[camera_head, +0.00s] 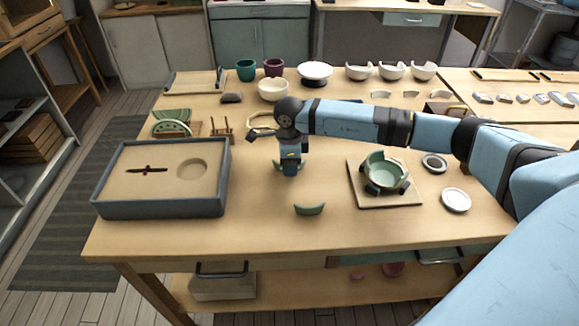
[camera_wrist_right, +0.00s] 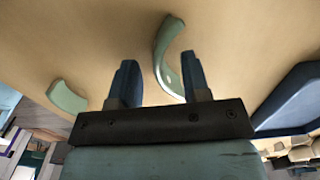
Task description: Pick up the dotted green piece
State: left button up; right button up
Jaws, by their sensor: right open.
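My right gripper (camera_head: 290,168) points down over the middle of the table, open and empty. It also shows in the right wrist view (camera_wrist_right: 160,85), with its two fingers spread. A curved green piece (camera_wrist_right: 165,45) lies on the table beyond the fingers there, its lower end close to the right finger. In the head view that green piece (camera_head: 279,164) is partly hidden behind the gripper. A second green piece (camera_head: 310,209) lies nearer the front edge; it seems to be the one at left in the wrist view (camera_wrist_right: 67,97). I cannot make out dots on either. My left gripper is out of view.
A broken green bowl (camera_head: 378,167) sits among dark supports on a board (camera_head: 405,197) at right. A blue-grey sand tray (camera_head: 160,207) stands at left. A white dish (camera_head: 455,200) lies at far right. Cups and bowls line the back. The table's front middle is mostly clear.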

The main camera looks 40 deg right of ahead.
grip_shut()
jog(key=shift+r, duration=0.15)
